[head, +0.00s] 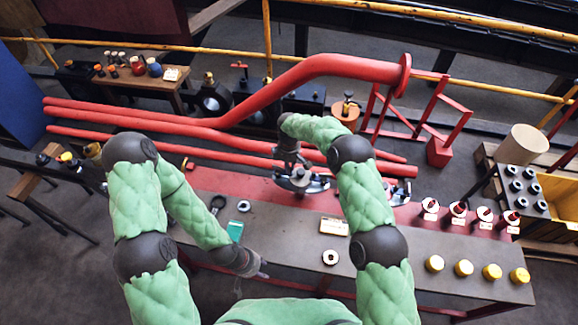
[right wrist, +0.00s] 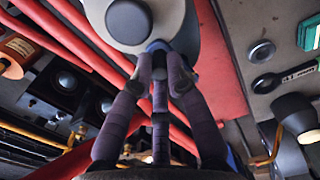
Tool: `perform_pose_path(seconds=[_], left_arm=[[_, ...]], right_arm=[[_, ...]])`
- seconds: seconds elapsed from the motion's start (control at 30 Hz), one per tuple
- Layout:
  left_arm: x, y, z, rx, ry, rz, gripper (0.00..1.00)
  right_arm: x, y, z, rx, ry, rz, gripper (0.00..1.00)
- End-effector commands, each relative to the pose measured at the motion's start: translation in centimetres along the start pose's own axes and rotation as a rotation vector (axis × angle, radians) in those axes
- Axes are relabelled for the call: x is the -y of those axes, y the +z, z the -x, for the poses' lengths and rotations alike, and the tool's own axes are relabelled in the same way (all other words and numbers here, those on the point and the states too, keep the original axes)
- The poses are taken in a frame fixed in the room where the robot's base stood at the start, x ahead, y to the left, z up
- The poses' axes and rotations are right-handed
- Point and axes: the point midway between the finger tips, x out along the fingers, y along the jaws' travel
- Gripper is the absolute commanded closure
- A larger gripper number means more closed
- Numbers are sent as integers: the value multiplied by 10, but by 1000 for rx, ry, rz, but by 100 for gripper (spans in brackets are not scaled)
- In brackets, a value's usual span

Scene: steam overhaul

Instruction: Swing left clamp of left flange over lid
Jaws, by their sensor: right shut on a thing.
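The left flange (head: 303,182) is a grey metal fitting on the red-topped bench, with blue-grey clamp parts around its edge. My right gripper (head: 284,162) comes down on its left side and hides part of it. In the right wrist view its purple fingers (right wrist: 158,58) are closed together at the rim of the pale round lid (right wrist: 155,20), which has a dark knob. A small blue part, apparently the left clamp (right wrist: 157,46), shows between the fingertips; the clamp's angle is unclear. My left gripper (head: 262,272) hangs low near the bench's front edge, away from the flange; its fingers are too small to read.
A second flange (head: 398,192) stands to the right. Red pipes (head: 235,150) run behind the flanges. A green box (head: 235,230), a ring (head: 244,206) and a wrench (head: 217,204) lie left on the bench. Red-and-white fittings (head: 457,210) and yellow caps (head: 463,267) stand right.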

Motion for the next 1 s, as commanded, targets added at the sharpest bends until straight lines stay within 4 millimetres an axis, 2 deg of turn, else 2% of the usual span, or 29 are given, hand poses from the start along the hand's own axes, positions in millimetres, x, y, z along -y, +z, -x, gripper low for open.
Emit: perform_pose_path(seconds=[0.2, 0.53, 0.57, 0.6, 0.63, 1.0], left_arm=[[1, 0, -3, 0, 0, 0, 60], [1, 0, -3, 0, 0, 0, 60], [1, 0, -3, 0, 0, 0, 60], [1, 0, -3, 0, 0, 0, 60], [1, 0, -3, 0, 0, 0, 60], [1, 0, -3, 0, 0, 0, 60]], right_arm=[[5, 0, 0, 0, 0, -113, 100], [6, 0, 0, 0, -1, -129, 100], [6, 0, 0, 0, -1, -129, 78], [6, 0, 0, 0, -1, -129, 67], [6, 0, 0, 0, -1, -129, 60], [5, 0, 0, 0, 0, -120, 60]])
